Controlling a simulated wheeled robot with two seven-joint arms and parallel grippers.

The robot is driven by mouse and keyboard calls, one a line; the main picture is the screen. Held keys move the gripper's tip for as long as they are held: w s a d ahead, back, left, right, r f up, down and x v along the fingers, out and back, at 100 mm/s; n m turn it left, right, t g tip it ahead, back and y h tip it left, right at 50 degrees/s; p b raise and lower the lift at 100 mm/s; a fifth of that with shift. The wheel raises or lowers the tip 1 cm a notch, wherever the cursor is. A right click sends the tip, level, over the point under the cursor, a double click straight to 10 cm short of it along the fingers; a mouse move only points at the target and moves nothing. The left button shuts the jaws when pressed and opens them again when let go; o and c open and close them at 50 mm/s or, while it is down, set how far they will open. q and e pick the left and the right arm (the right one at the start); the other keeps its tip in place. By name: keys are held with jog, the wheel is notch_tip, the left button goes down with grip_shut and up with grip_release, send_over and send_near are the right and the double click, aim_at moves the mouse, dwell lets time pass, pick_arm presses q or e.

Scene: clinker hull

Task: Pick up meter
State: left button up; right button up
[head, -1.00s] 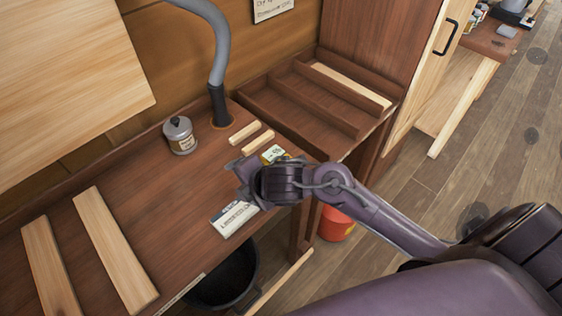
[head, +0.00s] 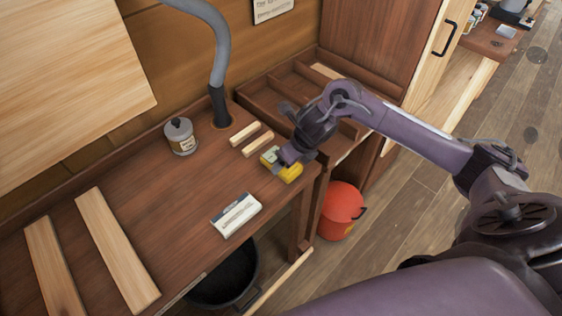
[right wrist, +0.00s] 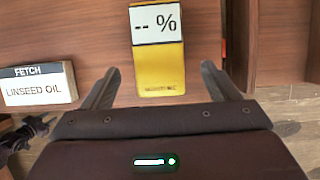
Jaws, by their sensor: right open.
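The meter (head: 283,166) is a yellow device with a pale display, lying on the brown workbench near its right end. In the right wrist view the meter (right wrist: 159,70) shows "-- %" on its display and lies just ahead of the fingertips, roughly centred between them. My right gripper (head: 290,156) is over the meter in the head view and hides part of it. In the right wrist view its two fingers (right wrist: 160,78) are spread apart with nothing held between them. My left gripper is not in view.
A white card (head: 236,215) marked linseed oil in the wrist view lies left of the meter. Two small wood blocks (head: 245,133), a grey can (head: 180,136) and a hose (head: 221,70) stand behind. A divided tray (head: 262,100) is at the right; a red bucket (head: 341,205) is below.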

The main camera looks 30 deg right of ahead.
jog(key=shift+x, duration=1.7)
jog(key=c, duration=1.2)
